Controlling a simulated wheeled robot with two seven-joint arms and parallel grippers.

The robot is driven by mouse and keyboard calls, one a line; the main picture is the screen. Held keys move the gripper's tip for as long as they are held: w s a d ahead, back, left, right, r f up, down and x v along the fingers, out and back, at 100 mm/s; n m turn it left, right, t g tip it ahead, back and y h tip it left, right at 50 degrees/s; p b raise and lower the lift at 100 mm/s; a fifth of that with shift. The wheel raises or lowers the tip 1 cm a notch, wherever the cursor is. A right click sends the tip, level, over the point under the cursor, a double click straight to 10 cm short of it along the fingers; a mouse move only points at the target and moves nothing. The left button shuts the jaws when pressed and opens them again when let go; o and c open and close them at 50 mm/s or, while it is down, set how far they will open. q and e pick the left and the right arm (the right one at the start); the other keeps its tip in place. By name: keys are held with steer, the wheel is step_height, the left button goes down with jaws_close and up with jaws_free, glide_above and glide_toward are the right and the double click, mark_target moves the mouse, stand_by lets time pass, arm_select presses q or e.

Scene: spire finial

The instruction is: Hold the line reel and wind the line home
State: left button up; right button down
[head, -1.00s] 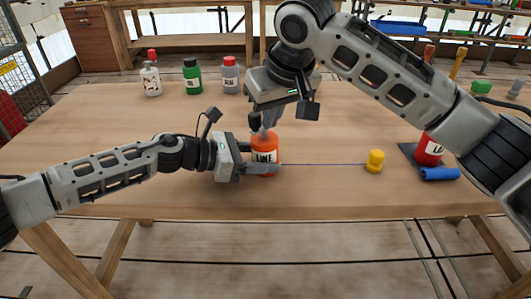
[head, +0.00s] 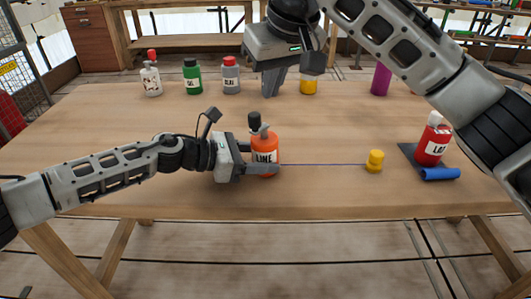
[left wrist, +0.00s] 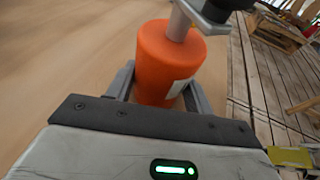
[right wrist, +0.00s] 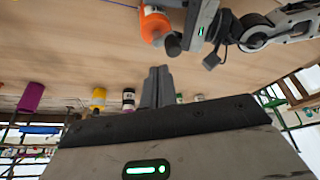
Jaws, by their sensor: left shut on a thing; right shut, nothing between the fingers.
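The orange line reel (head: 264,158) stands upright on the table, labelled LINE, with a grey crank and dark knob (head: 255,122) on top. My left gripper (head: 262,172) is shut on the reel's body from the left; its fingers flank the orange body (left wrist: 168,65) in the left wrist view. A thin blue line (head: 322,164) runs right from the reel to a yellow bobbin-like piece (head: 375,161) on the table. My right gripper (head: 272,90) is shut and empty, above and behind the reel. The right wrist view shows its closed fingertips (right wrist: 157,72) apart from the reel (right wrist: 154,25).
White, green and grey bottles (head: 192,76) stand at the back left. A yellow-orange container (head: 308,86) and a purple one (head: 381,79) stand behind. A red bottle (head: 433,144) sits on a dark mat at right, with a blue roll (head: 440,174) in front. The table's front is clear.

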mark_target(265, 131)
stand_by(0.3)
steer(key=shift+s+d+f, duration=0.1)
steer(key=shift+d+f, duration=0.1)
steer(key=shift+f, duration=0.45)
steer(key=shift+s+d+f, duration=0.1)
steer(key=shift+d+f, duration=0.15)
steer(key=shift+f, duration=0.4)
steer(key=shift+s+d+f, duration=0.1)
steer(key=shift+d+f, duration=0.1)
steer(key=shift+f, duration=0.45)
steer(key=shift+f, duration=0.15)
stand_by(1.1)
steer(key=shift+f, duration=1.3)
steer(key=shift+w+a, duration=0.1)
steer(key=shift+a, duration=0.05)
steer(key=shift+w+a, duration=0.35)
steer(key=shift+a, duration=0.2)
steer(key=shift+a, duration=0.2)
